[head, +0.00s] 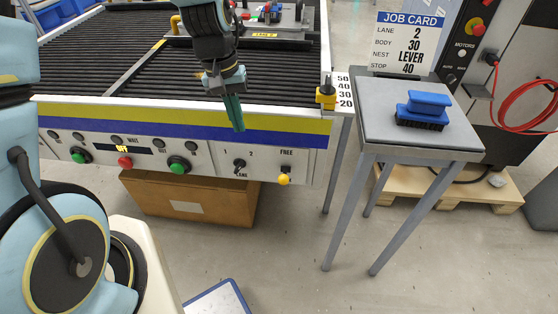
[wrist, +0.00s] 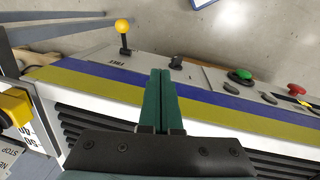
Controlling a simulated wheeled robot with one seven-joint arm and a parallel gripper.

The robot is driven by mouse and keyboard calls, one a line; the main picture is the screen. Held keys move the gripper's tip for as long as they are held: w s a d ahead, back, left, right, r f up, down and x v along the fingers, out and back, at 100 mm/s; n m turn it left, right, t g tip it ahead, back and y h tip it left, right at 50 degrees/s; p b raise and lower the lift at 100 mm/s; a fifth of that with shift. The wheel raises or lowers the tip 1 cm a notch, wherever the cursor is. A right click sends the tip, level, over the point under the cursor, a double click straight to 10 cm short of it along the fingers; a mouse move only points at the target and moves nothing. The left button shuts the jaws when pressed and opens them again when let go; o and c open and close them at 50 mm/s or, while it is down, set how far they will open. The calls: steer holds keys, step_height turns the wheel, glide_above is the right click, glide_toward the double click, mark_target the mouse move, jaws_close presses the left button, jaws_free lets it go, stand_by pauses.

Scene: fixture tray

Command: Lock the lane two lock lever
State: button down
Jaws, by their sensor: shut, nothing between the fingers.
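The lock lever (head: 284,179), with a yellow ball knob, is at the right end of the conveyor's front panel, under the word FREE. Its ball hangs below its pivot. In the wrist view the lever (wrist: 123,28) shows at the upper left, standing out from the panel. The black lane selector knob (head: 240,165), marked 1 and 2, is left of it; I cannot tell its setting. My gripper (head: 238,124) is shut and empty, pointing down in front of the striped front rail, above and left of the lever. Its green fingers (wrist: 160,80) touch each other, apart from the lever.
A yellow stop block (head: 326,96) sits by a number scale at the rail's right end. Green and red buttons (head: 125,162) line the panel leftward. A grey side table (head: 375,128) with a blue brush (head: 425,108) and job card (head: 405,42) stands right. Space before the lever is clear.

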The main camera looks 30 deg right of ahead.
steer(key=shift+m+g, duration=0.4)
steer(key=shift+m, duration=0.2)
steer(key=s+d, duration=0.1)
steer(key=d, duration=0.1)
steer(key=s+d+f, duration=0.1)
steer(key=s+d, duration=0.1)
steer(key=s+d+f, duration=0.1)
steer(key=s+d, duration=0.1)
step_height(320, 180, down, 10)
steer(key=s+p, duration=0.1)
steer(key=shift+s+d+p, duration=0.3)
steer(key=shift+d+p, duration=0.05)
steer(key=shift+p, duration=0.05)
steer(key=shift+s, duration=0.1)
